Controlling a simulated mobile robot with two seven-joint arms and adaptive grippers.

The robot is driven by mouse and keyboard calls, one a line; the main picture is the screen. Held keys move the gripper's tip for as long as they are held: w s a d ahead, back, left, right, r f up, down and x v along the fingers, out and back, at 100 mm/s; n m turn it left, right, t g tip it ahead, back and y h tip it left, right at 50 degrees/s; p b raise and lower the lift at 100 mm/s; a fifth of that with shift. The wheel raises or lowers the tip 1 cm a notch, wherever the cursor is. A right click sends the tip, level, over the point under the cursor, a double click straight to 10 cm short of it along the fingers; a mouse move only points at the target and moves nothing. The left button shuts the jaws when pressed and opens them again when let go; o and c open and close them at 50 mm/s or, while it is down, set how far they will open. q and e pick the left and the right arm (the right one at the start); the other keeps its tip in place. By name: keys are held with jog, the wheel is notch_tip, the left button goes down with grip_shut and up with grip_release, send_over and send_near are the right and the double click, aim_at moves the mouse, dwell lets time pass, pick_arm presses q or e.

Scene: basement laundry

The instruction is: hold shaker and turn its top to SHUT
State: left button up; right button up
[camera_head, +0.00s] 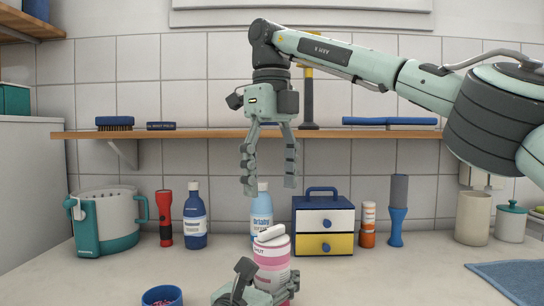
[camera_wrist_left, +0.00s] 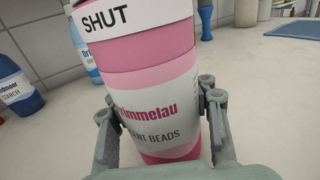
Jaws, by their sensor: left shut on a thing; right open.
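The shaker (camera_head: 273,262) is a pink cylinder with a white label, standing upright at the front middle of the counter. A white bar-like piece (camera_head: 270,232) sits on its top. In the left wrist view the shaker (camera_wrist_left: 155,105) fills the middle, and the word SHUT shows on a white band (camera_wrist_left: 108,20) near its upper end. My left gripper (camera_head: 268,280) is shut around the lower body, one finger on each side. My right gripper (camera_head: 270,187) is open and empty, pointing down above the shaker's top. The shaker's base is hidden in the head view.
A blue bowl (camera_head: 162,297) stands left of the shaker at the front. Behind are a red torch (camera_head: 165,218), blue bottles (camera_head: 195,215), a drawer box (camera_head: 324,222) and an orange-white canister (camera_head: 368,225). A wooden shelf (camera_head: 220,134) runs behind my right gripper.

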jog(key=shift+r, duration=2.45)
pick_arm(q)
jog(key=o, duration=1.5)
jog(key=shift+o, duration=0.2)
jog(key=v, duration=1.2)
